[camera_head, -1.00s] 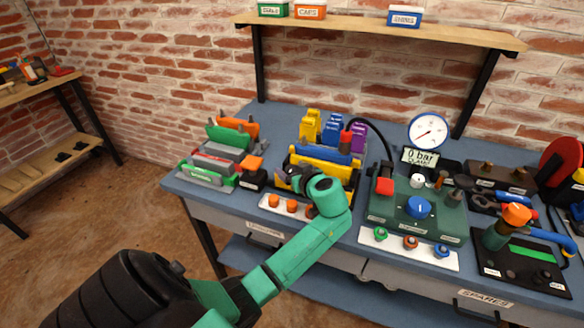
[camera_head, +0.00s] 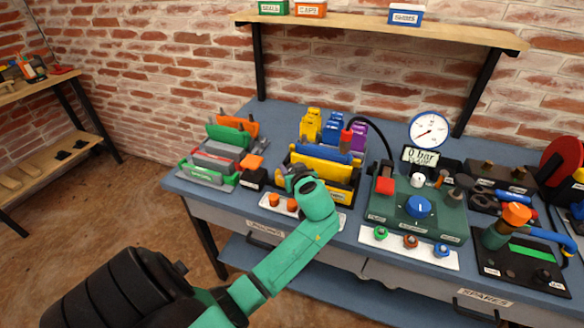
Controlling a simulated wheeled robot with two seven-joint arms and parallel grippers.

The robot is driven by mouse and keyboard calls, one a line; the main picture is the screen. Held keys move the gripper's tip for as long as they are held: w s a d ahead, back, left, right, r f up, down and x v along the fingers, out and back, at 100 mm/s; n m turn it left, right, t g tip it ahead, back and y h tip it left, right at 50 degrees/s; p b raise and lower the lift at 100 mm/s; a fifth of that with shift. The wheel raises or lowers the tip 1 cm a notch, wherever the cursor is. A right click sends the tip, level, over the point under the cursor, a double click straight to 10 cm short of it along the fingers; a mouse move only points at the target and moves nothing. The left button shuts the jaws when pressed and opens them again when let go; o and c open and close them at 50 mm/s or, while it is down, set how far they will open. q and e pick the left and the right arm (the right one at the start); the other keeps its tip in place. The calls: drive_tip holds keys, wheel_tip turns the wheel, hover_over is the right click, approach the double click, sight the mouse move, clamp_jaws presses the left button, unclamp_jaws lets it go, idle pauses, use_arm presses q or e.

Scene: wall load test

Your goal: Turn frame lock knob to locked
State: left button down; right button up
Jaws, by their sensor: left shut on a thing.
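My left gripper (camera_head: 287,172) reaches the front left of the black frame (camera_head: 343,196) that holds yellow and blue plates (camera_head: 320,166). It is shut at the frame's front edge. My own wrist covers the fingertips and most of what is between them; by its place this is the frame lock knob, but the knob's face and pointer are hidden. A black block with an orange top (camera_head: 253,163) stands just left of the gripper, apart from it. My right gripper is not in view.
A tray with orange caps (camera_head: 273,199) lies just in front, partly under my forearm. Right of it stands a green pump box (camera_head: 432,212) with a blue knob, red button and gauge (camera_head: 429,130). A rack of grey and red plates (camera_head: 216,160) stands left.

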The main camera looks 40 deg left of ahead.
use_arm(q)
drive_tip(key=m+t+h+p, duration=0.1)
drive_tip(key=m+t+h, duration=0.1)
drive_tip(key=shift+r+m+p, duration=0.15)
drive_tip(key=shift+m+p, duration=0.15)
drive_tip(key=shift+m, duration=0.1)
drive_tip(key=m+t+h+p, duration=0.1)
drive_tip(key=m+h+p, duration=0.2)
drive_tip(key=p, duration=0.1)
drive_tip(key=m+t+h+p, duration=0.2)
drive_tip(key=m+h+p, duration=0.1)
drive_tip(key=h+p, duration=0.1)
drive_tip(key=shift+r, duration=0.2)
drive_tip(key=shift+a+f+m+h+p, duration=0.15)
drive_tip(key=shift+m+h+p, duration=0.25)
drive_tip(key=shift+m+h, duration=0.65)
drive_tip(key=shift+f+m+h+b, duration=0.35)
drive_tip(key=shift+m+h+b, duration=0.05)
drive_tip(key=shift+m+h, duration=0.5)
drive_tip(key=m+h+b, duration=0.2)
drive_tip(key=h+b, duration=0.1)
drive_tip(key=shift+f+m+g+b, duration=0.1)
drive_tip(key=shift+m+g+b, duration=0.2)
drive_tip(key=shift+b, duration=0.1)
drive_tip(key=shift+r+m+h+b, duration=0.25)
drive_tip(key=shift+m+h+b, duration=0.25)
drive_tip(key=shift+b, duration=0.2)
drive_tip(key=shift+c, duration=1.5)
unclamp_jaws()
